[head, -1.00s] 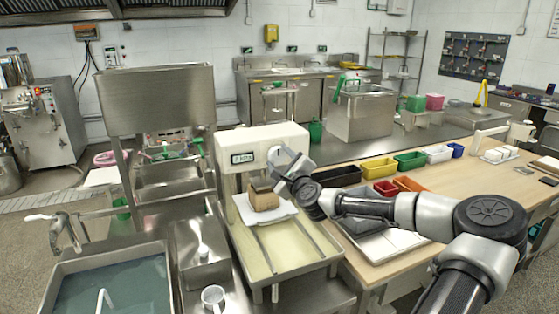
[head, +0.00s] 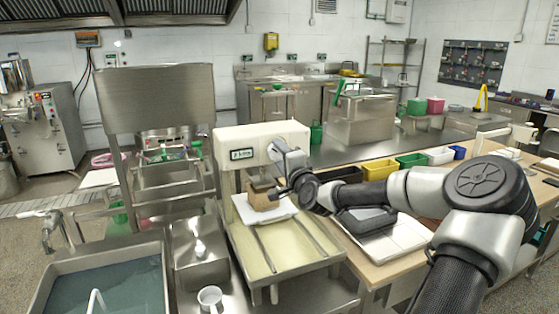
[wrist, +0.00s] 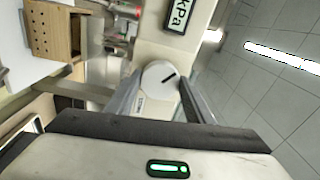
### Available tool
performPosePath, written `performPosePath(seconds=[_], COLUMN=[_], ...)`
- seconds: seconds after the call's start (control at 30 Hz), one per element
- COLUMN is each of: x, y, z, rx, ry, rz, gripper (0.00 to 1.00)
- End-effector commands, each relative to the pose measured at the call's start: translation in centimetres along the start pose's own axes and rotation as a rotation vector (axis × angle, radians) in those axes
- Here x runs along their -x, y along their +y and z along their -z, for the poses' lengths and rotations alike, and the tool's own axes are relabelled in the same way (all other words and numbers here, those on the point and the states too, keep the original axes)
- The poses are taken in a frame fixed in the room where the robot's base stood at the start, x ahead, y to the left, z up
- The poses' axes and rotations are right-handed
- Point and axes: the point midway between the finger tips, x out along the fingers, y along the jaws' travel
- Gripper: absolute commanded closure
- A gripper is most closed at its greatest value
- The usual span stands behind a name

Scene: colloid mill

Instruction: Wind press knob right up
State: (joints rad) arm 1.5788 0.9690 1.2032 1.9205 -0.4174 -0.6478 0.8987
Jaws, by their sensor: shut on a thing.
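The press has a cream head (head: 232,135) with a small dark display (head: 242,154) on its front; a kPa label (wrist: 181,16) shows in the wrist view. The press knob (wrist: 159,82) is a pale round dial with a dark line, between my gripper's two fingers (wrist: 158,98). My gripper (head: 279,152) is shut on the knob at the right of the press front. The knob is hidden behind it in the head view. A perforated wooden box (head: 261,194) stands below the press head and also shows in the wrist view (wrist: 55,35).
The box stands on a white sheet (head: 283,209) over a cream drain table (head: 262,262). A wooden table (head: 380,272) with coloured bins (head: 378,168) and a grey tray (head: 365,222) lies to the right. A water-filled sink (head: 110,285) is at the front left.

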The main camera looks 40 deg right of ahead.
Motion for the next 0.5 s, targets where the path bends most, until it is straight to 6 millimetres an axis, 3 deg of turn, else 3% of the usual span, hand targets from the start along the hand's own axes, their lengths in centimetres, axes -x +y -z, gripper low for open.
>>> performPosePath(seconds=[0.5], x=[0.00], y=[0.14], z=[0.07], rx=[0.493], ry=[-0.021], rz=[0.022], gripper=[0.75])
